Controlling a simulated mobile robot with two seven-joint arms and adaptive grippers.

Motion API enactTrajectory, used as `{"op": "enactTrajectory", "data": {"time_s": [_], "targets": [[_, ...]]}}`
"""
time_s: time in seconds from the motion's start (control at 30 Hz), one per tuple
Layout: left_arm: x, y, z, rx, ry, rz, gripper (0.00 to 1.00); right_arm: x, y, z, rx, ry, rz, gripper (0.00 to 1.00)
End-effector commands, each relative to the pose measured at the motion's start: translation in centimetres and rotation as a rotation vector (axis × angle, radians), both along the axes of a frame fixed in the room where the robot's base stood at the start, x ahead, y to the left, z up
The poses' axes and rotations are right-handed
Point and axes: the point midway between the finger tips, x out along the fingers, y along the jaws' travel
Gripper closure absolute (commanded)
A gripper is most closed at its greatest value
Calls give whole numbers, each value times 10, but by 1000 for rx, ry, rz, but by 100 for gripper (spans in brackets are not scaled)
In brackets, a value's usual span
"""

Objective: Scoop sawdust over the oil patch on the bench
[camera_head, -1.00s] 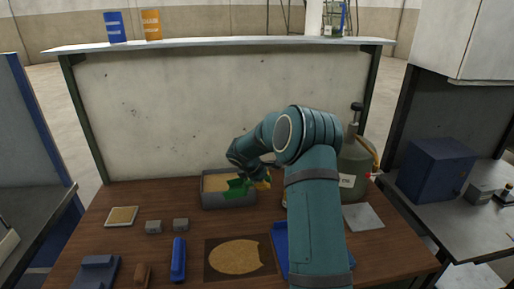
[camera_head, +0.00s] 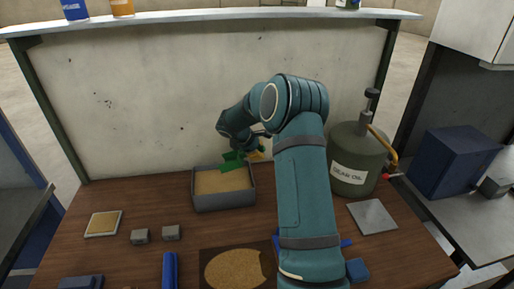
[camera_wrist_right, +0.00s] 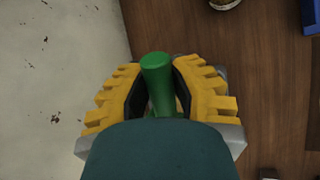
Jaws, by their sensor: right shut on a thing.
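My right gripper (camera_head: 256,152) is shut on the handle of a green scoop (camera_head: 234,160). The green handle (camera_wrist_right: 158,75) stands between the yellow fingers in the right wrist view. The scoop is over the back part of a grey bin (camera_head: 225,203) holding tan sawdust (camera_head: 222,181). I cannot tell whether the scoop carries sawdust. At the front of the bench (camera_head: 110,255) lies a dark square patch (camera_head: 207,256) with a rounded tan layer (camera_head: 236,270) over most of it; the frame cuts off its front. My left gripper is not in view.
An oil can (camera_head: 355,165) stands at the back right, beside a grey plate (camera_head: 371,215). My right arm partly hides a blue item (camera_head: 357,270). A panel (camera_head: 180,105) closes the back.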

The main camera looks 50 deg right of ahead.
Motion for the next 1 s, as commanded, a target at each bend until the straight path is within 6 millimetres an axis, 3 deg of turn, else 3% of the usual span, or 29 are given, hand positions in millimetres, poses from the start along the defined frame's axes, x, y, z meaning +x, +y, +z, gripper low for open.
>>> {"op": "enactTrajectory", "data": {"time_s": [1.0], "targets": [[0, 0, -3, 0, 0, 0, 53, 5, 3, -59, -19, 27, 0, 100]]}}
